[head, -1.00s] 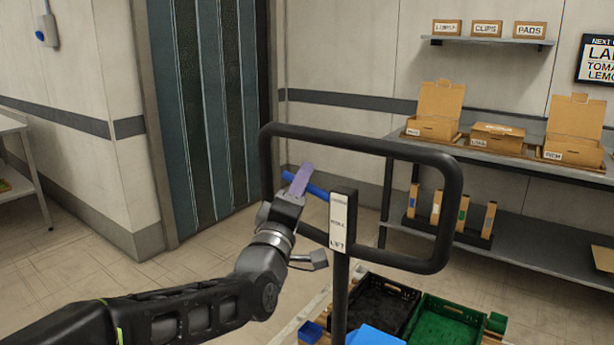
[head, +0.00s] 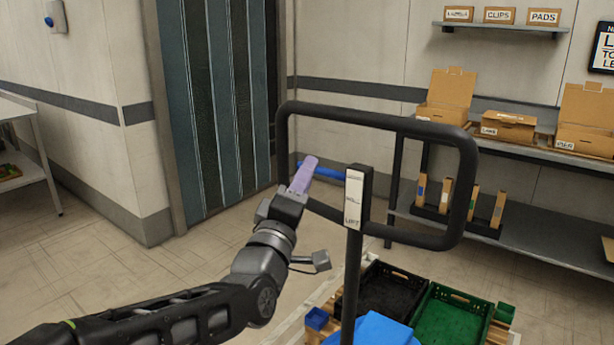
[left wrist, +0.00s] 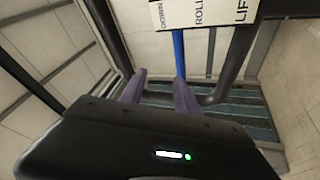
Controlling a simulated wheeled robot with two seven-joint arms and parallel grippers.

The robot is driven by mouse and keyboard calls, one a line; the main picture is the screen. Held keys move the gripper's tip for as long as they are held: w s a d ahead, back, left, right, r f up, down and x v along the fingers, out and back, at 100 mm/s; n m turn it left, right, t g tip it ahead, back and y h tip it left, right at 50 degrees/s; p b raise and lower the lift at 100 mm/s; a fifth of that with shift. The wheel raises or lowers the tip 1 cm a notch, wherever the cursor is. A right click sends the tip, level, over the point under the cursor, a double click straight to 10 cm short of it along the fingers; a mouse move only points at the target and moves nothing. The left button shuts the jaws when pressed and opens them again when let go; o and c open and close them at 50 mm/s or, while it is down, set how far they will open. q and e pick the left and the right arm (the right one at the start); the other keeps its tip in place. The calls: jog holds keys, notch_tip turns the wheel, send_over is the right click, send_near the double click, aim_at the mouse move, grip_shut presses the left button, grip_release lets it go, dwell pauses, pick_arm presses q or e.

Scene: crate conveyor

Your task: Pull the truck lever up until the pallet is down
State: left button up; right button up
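The truck's blue lever (head: 331,173) sticks out to the left from the labelled black post (head: 354,200), its outer end a little higher. My left gripper (head: 303,175) is at the lever's outer end, with a purple finger in front of it. In the left wrist view the two purple fingers (left wrist: 160,92) stand apart. The blue lever (left wrist: 179,52) lines up with the right-hand finger; I cannot tell whether they touch. The label reads DOWN, ROLL and LIFT. The pallet (head: 497,333) shows only partly under the crates; its height off the floor cannot be told. My right gripper is out of view.
The truck's black handle loop (head: 375,112) surrounds the lever area. Below are a black crate (head: 385,300), a green crate (head: 440,325) and a blue item (head: 370,330). A shelf with boxes (head: 508,125) stands at the right. Floor is clear on the left.

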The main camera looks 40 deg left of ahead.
pick_arm(q)
jog(key=shift+d+r+b+v, duration=0.1)
jog(key=shift+b+v, duration=0.3)
jog(key=shift+v, duration=0.95)
jog(key=shift+d+r+b+v, duration=0.15)
jog(key=shift+b+v, duration=0.25)
jog(key=shift+v, duration=0.95)
jog(key=shift+b, duration=0.4)
